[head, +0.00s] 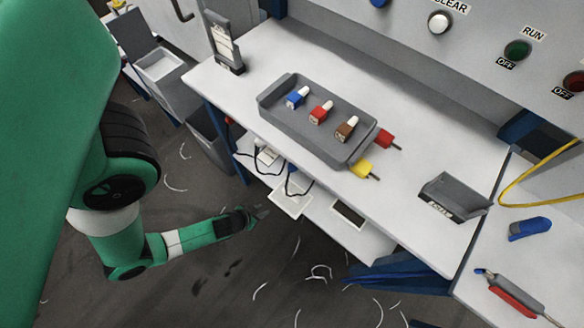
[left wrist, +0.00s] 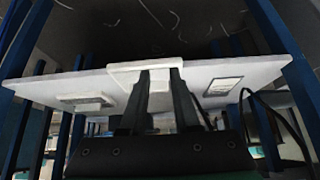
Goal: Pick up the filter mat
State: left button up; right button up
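A flat, pale rectangular piece that looks like the filter mat (head: 290,203) lies on the lower shelf under the table, jutting past the shelf's front edge. In the left wrist view the same pale slab (left wrist: 150,68) lies just beyond the fingertips. My left gripper (head: 260,213) is low in front of the shelf, just left of the slab. In the left wrist view its two dark fingers (left wrist: 161,74) stand apart, with a gap between them. Their tips overlap the slab's edge in the picture; I cannot tell if they touch it. My right gripper is out of view.
The lower shelf (head: 375,247) also carries a dark framed piece (head: 348,214), a small white box (head: 268,155) and black cables (head: 288,181). The table (head: 420,150) above holds a grey tray (head: 355,156) with coloured pieces. Blue legs flank the shelf.

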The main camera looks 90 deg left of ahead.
pick_arm(q)
jog(key=o, duration=0.3)
